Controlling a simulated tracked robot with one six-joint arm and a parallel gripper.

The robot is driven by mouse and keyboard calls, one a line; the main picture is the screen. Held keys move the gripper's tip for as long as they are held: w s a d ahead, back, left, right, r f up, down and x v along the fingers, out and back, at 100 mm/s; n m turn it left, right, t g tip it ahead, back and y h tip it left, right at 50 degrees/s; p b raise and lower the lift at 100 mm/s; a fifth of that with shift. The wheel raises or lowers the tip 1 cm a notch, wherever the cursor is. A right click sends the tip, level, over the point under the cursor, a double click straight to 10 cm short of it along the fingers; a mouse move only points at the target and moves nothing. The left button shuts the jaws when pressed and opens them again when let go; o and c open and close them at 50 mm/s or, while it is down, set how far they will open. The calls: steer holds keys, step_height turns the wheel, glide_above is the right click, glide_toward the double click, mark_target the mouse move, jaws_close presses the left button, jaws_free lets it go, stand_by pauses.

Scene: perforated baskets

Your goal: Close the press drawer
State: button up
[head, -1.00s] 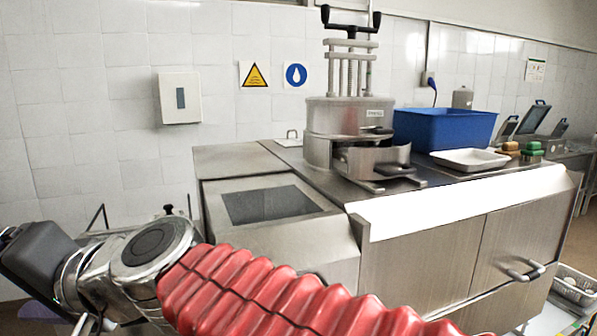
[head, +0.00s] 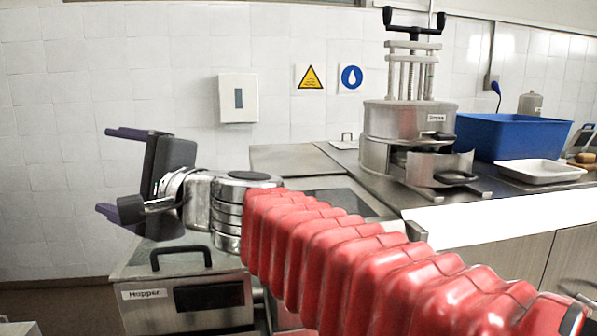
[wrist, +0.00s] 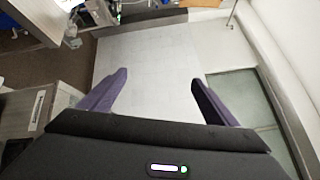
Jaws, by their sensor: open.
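The press (head: 408,120) is a round steel machine with a black-handled screw on top, standing on the steel counter at the right in the head view. Its drawer (head: 428,170) sticks out at the front, partly open, with a dark handle (head: 455,178). My gripper (head: 115,172) is at the left in the head view, well away from the press, pointing left. In the wrist view my gripper (wrist: 158,85) shows two purple fingers spread apart with nothing between them. The press is not recognisable in the wrist view.
A blue bin (head: 512,137) and a white tray (head: 540,172) stand right of the press. A box labelled Hopper (head: 188,290) is below my gripper. A white dispenser (head: 238,98) hangs on the tiled wall. My red-sleeved arm crosses in front of the counter.

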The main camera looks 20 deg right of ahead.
steer(key=w+d+m+t+h, duration=0.1)
steer(key=w+d+m+h, duration=0.15)
steer(key=d, duration=0.55)
steer(key=w+d+m+t+h, duration=0.1)
steer(key=w+d+m, duration=0.25)
steer(key=d, duration=0.55)
steer(key=m+t+h, duration=0.3)
steer(key=m+h, duration=0.4)
steer(key=m, duration=0.6)
glide_toward(464, 183)
steer(key=w+a+r, duration=0.1)
steer(key=w+a, duration=0.2)
steer(key=a, duration=0.2)
steer(key=w+a+r, duration=0.1)
steer(key=w+a, duration=0.2)
steer(key=a, duration=0.1)
steer(key=w+a+r, duration=0.2)
steer(key=w+a, duration=0.1)
steer(key=a, duration=0.2)
steer(key=shift+w+a, duration=0.3)
steer(key=s+d+f+m+h, duration=0.3)
steer(key=s+d+m+h, duration=0.1)
steer(key=s+d, duration=0.8)
steer(key=shift+s+f+m+g, duration=0.3)
steer(key=shift+s+m, duration=0.1)
steer(key=shift+m, duration=0.5)
steer(key=shift+w+h, duration=0.15)
steer(key=shift+h, duration=0.1)
